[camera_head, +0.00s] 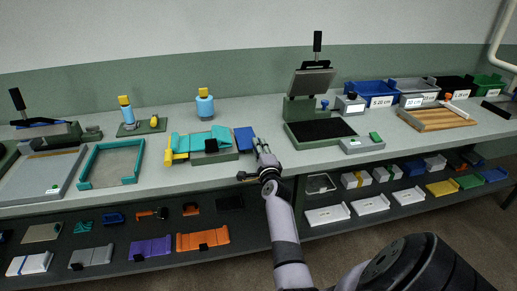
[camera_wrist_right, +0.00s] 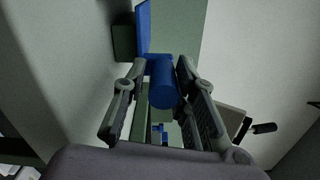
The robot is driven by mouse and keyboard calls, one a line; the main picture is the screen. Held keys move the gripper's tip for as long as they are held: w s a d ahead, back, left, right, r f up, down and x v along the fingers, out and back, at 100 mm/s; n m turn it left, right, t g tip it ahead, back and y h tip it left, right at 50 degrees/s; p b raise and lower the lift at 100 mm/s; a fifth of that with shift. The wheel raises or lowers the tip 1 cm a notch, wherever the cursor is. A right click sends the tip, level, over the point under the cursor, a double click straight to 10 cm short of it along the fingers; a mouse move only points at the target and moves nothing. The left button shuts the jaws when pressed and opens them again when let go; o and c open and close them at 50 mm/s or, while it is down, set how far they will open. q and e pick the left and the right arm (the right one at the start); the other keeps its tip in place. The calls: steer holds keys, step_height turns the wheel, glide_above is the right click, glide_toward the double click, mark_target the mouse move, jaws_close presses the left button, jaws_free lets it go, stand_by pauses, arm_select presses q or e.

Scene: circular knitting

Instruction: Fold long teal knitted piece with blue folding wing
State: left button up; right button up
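The teal knitted piece (camera_head: 190,142) lies on the folding board (camera_head: 226,156) at the middle of the bench, with a small dark block (camera_head: 211,146) at its middle. The blue folding wing (camera_head: 244,139) is at the board's right side and shows in the wrist view (camera_wrist_right: 143,25) with its round blue handle (camera_wrist_right: 165,85). My right gripper (camera_head: 263,150) is just right of the wing. In the wrist view its fingers (camera_wrist_right: 160,66) stand apart on either side of the handle, with gaps visible beside it. My left gripper is not in view.
A yellow wing (camera_head: 170,157) is at the board's left. A teal frame (camera_head: 111,164) lies farther left. A press (camera_head: 310,105) stands to the right. Bins (camera_head: 378,93) line the back right. A lower shelf (camera_head: 240,224) holds several parts. The bench right of my gripper has some bare room.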

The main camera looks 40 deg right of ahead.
steer(key=shift+o, duration=1.2)
steer(key=shift+s+d+r, duration=0.1)
steer(key=shift+s+a, duration=0.25)
steer(key=v, duration=1.1)
steer(key=shift+s, duration=0.2)
